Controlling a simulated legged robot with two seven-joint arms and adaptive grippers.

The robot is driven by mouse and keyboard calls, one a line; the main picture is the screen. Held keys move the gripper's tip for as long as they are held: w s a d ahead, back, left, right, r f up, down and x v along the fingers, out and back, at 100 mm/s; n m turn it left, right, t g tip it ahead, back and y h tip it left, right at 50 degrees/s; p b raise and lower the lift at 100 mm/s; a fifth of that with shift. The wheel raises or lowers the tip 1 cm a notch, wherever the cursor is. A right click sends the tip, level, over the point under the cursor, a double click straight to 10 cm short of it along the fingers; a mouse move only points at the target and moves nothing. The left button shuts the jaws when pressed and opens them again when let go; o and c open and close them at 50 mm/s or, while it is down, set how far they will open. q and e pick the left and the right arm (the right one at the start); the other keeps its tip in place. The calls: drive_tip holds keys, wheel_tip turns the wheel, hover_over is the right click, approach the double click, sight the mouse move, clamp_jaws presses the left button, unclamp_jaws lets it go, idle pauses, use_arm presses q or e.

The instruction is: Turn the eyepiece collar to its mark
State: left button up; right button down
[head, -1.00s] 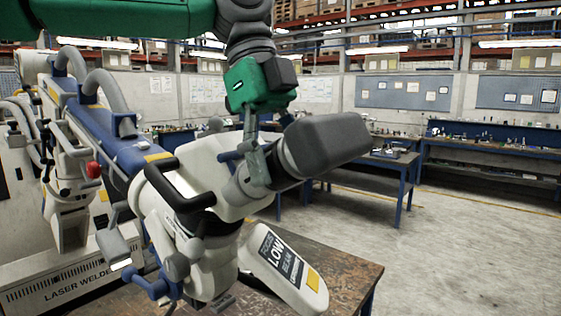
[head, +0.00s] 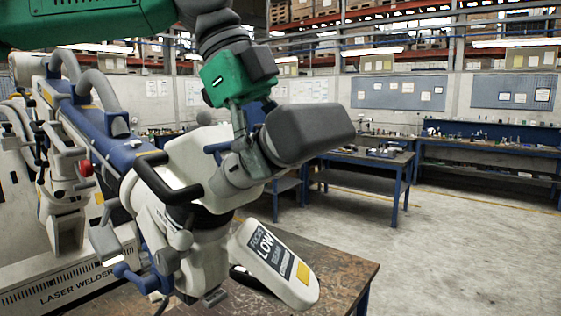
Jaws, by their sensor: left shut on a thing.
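The microscope (head: 205,150) of the laser welder has a white head with a black handle. Its dark grey eyepiece (head: 310,131) points right. The grey eyepiece collar (head: 236,176) sits at the eyepiece's base, between it and the white head. My left gripper (head: 249,158) comes down from above, with a green body and grey fingers. It is shut on the collar, its fingers covering part of it. The mark on the collar is too small to make out. My right gripper does not show.
A worn wooden table (head: 335,270) stands below the microscope. A white labelled panel (head: 275,264) with a yellow square juts out under the head. Blue workbenches (head: 370,160) stand behind, and the floor at right is clear.

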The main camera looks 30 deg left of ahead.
use_arm(q)
drive_tip(key=t+b, duration=0.1)
drive_tip(key=b, duration=0.1)
drive_tip(key=n+t+b, duration=0.1)
drive_tip(key=t+b, duration=0.1)
drive_tip(key=shift+w+a+f, duration=0.1)
drive_tip(key=shift+a+f, duration=0.05)
drive_tip(key=shift+f, duration=0.05)
drive_tip(key=shift+r+n+t+b, duration=0.15)
drive_tip(key=shift+n+t+b, duration=0.35)
drive_tip(key=shift+t+b, duration=0.7)
drive_tip(key=o, duration=0.8)
drive_tip(key=shift+o, duration=0.5)
drive_tip(key=shift+a, duration=0.6)
drive_tip(key=v, duration=1.1)
drive_tip(key=shift+a+r, duration=0.3)
